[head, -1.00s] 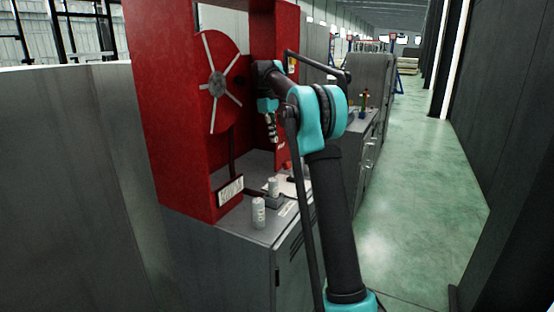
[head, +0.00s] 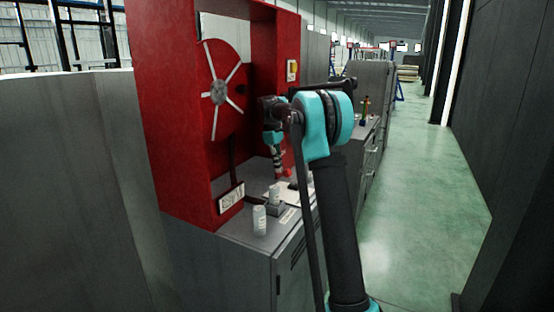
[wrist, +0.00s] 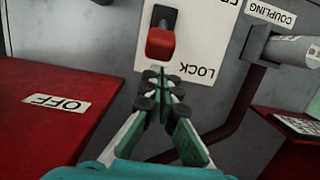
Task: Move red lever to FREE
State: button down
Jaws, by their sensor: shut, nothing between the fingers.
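The red lever (wrist: 160,43) sits in a dark slot on a white plate (wrist: 205,45) in the wrist view. The plate's LOCK label reads upside down, just below and right of the lever. Another label at the top edge is cut off. My gripper (wrist: 161,80) is shut and empty, its fingertips just below the lever in the picture; whether they touch it I cannot tell. In the head view my gripper (head: 278,172) points down over the grey cabinet top. I cannot make out the lever there.
A grey cylindrical part (wrist: 285,45) by the COUPLING label stands right of the plate. A red surface marked OFF (wrist: 55,103) lies left. In the head view, a red frame (head: 175,120) with a spoked disc rises behind, and a pale can (head: 259,220) stands on the cabinet's front.

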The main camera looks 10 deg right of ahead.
aim_at(285, 170)
jog(key=shift+f, duration=0.25)
jog(key=shift+s+d, duration=0.1)
jog(key=shift+d, duration=0.05)
jog(key=shift+s+d+r+y, duration=0.1)
jog(key=shift+d+r+y, duration=0.1)
jog(key=shift+y, duration=0.1)
jog(key=shift+r, duration=0.1)
jog(key=shift+s+d+r+t+y, duration=0.35)
jog(key=shift+d+t+y, duration=0.15)
jog(key=shift+y, duration=0.1)
jog(key=shift+s+d+r+t+y, duration=0.2)
jog(key=shift+s+d+t+y, duration=0.2)
jog(key=shift+t+y, duration=0.15)
jog(key=d+t+y, duration=0.1)
jog(key=s+d+t+y, duration=0.1)
jog(key=y, duration=0.1)
jog(key=shift+s+d+r, duration=0.25)
jog(key=shift+s+r, duration=0.05)
jog(key=shift+r, duration=0.1)
jog(key=s+d+t+y, duration=0.1)
jog(key=d+t+y, duration=0.1)
jog(key=y, duration=0.1)
jog(key=shift+s+d+f, duration=0.1)
jog(key=shift+s+d, duration=0.1)
jog(key=shift+s, duration=0.2)
jog(key=shift+s+d+f, duration=0.2)
jog(key=shift+s+d, duration=0.15)
jog(key=shift+d, duration=0.1)
jog(key=shift+s, duration=0.1)
